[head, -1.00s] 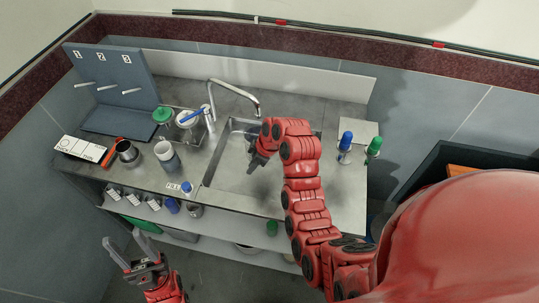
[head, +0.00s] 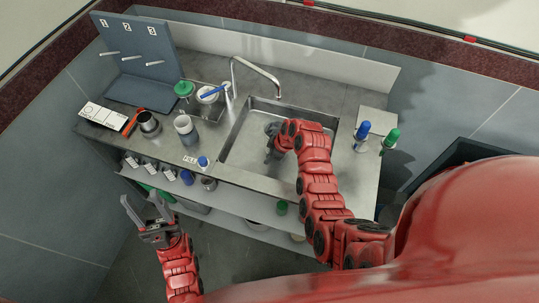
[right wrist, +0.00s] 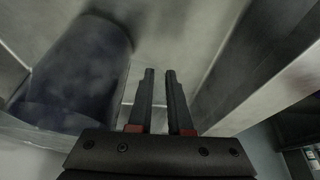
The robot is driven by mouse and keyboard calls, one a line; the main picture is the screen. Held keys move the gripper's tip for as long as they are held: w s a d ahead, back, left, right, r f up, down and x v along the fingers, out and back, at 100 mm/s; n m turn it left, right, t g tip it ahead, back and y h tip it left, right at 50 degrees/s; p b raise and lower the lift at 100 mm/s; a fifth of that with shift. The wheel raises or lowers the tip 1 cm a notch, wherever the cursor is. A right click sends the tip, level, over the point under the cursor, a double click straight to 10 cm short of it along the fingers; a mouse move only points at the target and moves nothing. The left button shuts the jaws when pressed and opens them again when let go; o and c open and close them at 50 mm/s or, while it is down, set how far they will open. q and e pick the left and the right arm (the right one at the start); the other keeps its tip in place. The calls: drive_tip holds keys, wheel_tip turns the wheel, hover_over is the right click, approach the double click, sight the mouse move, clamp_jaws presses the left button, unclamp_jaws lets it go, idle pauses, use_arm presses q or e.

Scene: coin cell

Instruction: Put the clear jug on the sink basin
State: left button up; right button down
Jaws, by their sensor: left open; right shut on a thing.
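The sink basin (head: 240,153) is a steel rectangular recess in the counter, with a faucet at its back left. My right gripper (head: 272,152) reaches down into the basin area. In the right wrist view its fingers (right wrist: 159,88) are nearly together, closed on a thin part that hardly shows. A large dark, see-through-looking cylinder (right wrist: 75,70) fills the left of that view beside the fingers; I take it to be the clear jug, held by its side. In the head view the jug is not distinct. My left gripper (head: 146,215) is open and empty in front of the counter.
Left of the basin stand a pale cup (head: 186,128), a dark metal cup (head: 148,124), a green-lidded jar (head: 184,90) and a clear container (head: 207,98). Blue-capped (head: 362,134) and green-capped (head: 390,139) bottles stand to the right. A shelf runs below the counter.

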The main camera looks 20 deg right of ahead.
drive_tip(key=shift+f+b, duration=0.3)
drive_tip(key=shift+b, duration=0.15)
drive_tip(key=c, duration=0.8)
unclamp_jaws()
drive_tip(key=shift+r, duration=0.1)
drive_tip(key=shift+c, duration=0.2)
